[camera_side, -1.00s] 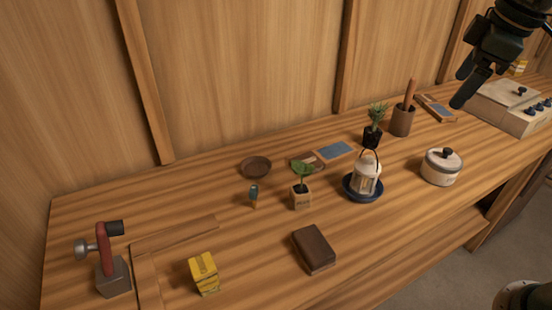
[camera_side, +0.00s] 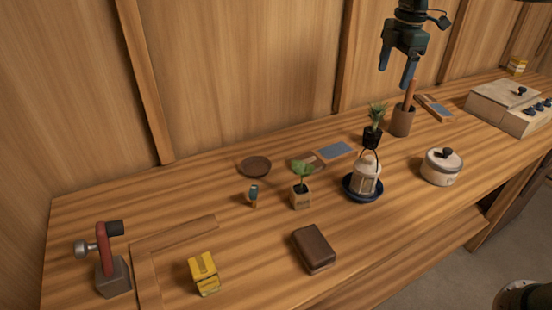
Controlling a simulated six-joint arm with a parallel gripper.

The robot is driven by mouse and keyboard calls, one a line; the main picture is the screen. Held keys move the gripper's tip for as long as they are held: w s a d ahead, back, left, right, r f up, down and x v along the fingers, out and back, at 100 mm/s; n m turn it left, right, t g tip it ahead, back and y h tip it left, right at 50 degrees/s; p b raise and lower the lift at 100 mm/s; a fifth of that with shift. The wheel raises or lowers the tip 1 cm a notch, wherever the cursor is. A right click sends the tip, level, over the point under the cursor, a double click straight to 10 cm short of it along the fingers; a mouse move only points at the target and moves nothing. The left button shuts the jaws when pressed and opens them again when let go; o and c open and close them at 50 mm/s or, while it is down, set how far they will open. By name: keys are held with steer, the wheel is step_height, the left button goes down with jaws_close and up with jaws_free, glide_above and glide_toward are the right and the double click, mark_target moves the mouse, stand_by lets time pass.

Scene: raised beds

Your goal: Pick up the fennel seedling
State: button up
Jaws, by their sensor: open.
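A seedling with narrow, spiky leaves (camera_side: 377,113) stands upright in a small black pot (camera_side: 372,138) towards the back of the bench. A second seedling with broad leaves (camera_side: 303,170) stands in a beige pot with dark marks (camera_side: 301,198), nearer the middle. No readable label tells which is the fennel; the narrow-leaved one looks closer to it. My gripper (camera_side: 395,73) is open and empty, fingers pointing down. In the picture it is above and slightly right of the black pot, apart from both seedlings.
A brown cup with a wooden stick (camera_side: 401,122) stands just right of the black pot. A white lantern (camera_side: 366,176) on a blue dish is in front of it. A lidded white pot (camera_side: 441,167) is to the right. The front middle holds a brown block (camera_side: 314,249).

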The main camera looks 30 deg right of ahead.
steer(key=w+d+f+n, duration=0.1)
steer(key=f, duration=0.1)
steer(key=w+d+f+n, duration=0.1)
steer(key=w+f, duration=0.1)
steer(key=w+d+f+n+g, duration=0.1)
steer(key=w+f, duration=0.1)
steer(key=shift+w+d+f, duration=0.15)
steer(key=shift+f, duration=0.25)
glide_above(373, 130)
steer(key=shift+w+d+f, duration=0.15)
steer(key=shift+f, duration=2)
steer(key=shift+w+d+f, duration=0.1)
steer(key=shift+w+f, duration=0.05)
steer(key=shift+f, duration=2)
steer(key=shift+f, duration=0.1)
steer(key=shift+s+d+f, duration=0.1)
steer(key=shift+f, duration=2.4)
steer(key=shift+c, duration=0.3)
steer(key=c, duration=0.8)
